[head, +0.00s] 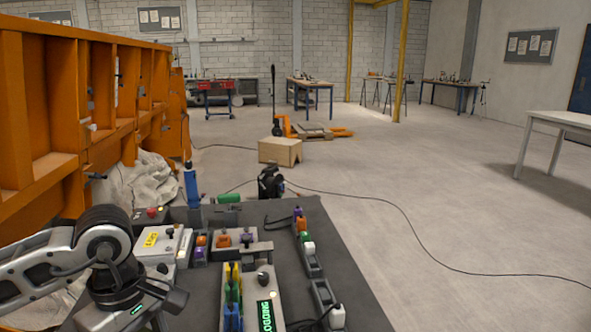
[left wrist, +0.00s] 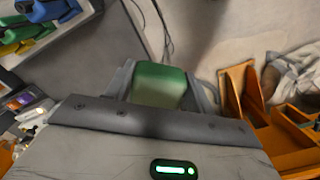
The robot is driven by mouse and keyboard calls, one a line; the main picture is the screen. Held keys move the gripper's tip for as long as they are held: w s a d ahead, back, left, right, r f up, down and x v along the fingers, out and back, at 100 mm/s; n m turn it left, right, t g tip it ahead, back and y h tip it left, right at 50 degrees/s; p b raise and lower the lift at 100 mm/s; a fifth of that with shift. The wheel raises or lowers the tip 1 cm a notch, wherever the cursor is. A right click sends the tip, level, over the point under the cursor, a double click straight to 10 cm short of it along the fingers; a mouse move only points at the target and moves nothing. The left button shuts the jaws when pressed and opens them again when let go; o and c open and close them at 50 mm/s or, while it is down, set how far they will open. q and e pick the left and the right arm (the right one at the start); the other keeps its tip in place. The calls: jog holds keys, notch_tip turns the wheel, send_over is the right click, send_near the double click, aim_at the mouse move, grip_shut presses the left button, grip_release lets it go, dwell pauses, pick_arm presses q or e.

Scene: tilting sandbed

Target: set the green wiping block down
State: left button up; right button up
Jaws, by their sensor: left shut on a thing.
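The green wiping block (left wrist: 158,86) sits between the two fingers of my left gripper (left wrist: 162,76) in the left wrist view. The gripper is shut on it, with a grey finger on each side. Concrete floor shows beyond the block. In the head view my left arm comes in at the left and bends down to the wrist near the bottom edge. The fingers and the held block cannot be made out there. My right gripper is in neither view.
A dark table (head: 340,258) carries a grey control box (head: 263,298), colored blocks in holders and a blue upright tool (head: 191,184). The orange ribbed sandbed (head: 65,110) stands at left. Open floor lies to the right.

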pick_arm(q)
jog(key=d+m, duration=0.1)
jog(key=m, duration=0.3)
jog(key=d+m+p, duration=0.1)
jog(key=d+m, duration=0.1)
jog(key=m, duration=0.3)
jog(key=d+m, duration=0.2)
jog(key=m, duration=0.2)
jog(key=shift+w+d+r+m, duration=0.1)
jog(key=shift+w+r+m, duration=0.05)
jog(key=shift+m, duration=0.15)
